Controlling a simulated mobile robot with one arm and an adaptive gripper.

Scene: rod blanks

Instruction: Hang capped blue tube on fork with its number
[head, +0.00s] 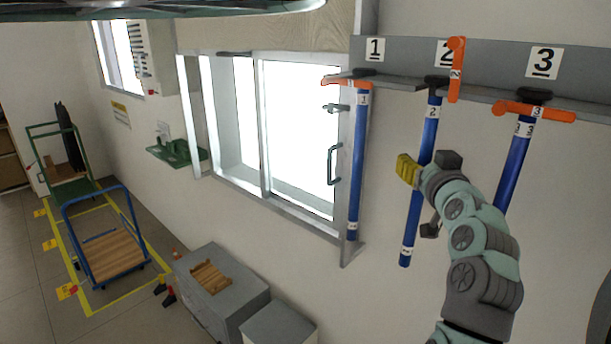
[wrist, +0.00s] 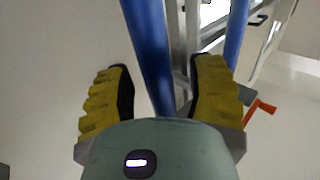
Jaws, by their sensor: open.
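Three blue tubes with dark tops hang from a grey wall rail. Tube 1 (head: 357,165) hangs under number plate 1 (head: 375,49), tube 2 (head: 431,125) under plate 2, partly covered, and tube 3 (head: 513,165) under plate 3 (head: 544,62). Each carries a white label matching its plate. An orange bar (head: 456,70) stands upright at fork 2; the orange bar (head: 535,111) at fork 3 lies across. My gripper (head: 426,168) is open at the middle of tube 2. In the wrist view, a blue tube (wrist: 150,45) runs between the yellow fingers, with no clear contact.
Another blue tube (wrist: 237,30) and an orange part (wrist: 262,107) show at right in the wrist view. A window (head: 300,130) is left of the tubes. Grey cabinets (head: 220,285) stand below it. A blue trolley (head: 105,240) is on the floor at left.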

